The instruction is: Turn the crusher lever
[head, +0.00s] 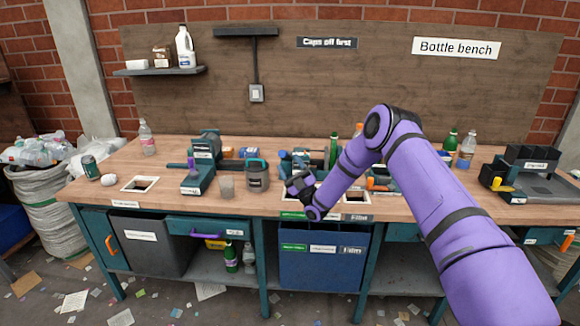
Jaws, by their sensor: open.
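The crusher lever is hard to single out. A teal and dark bench machine (203,163) at the left of the bench has a purple upright part and a grey bar, and its label is too small to read. My purple arm reaches in from the right. My gripper (296,184) is above the middle of the bench, apart from both machines. Its jaws are open, small and dark in the picture, with nothing visible between them.
A blue bin (320,275) is below.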

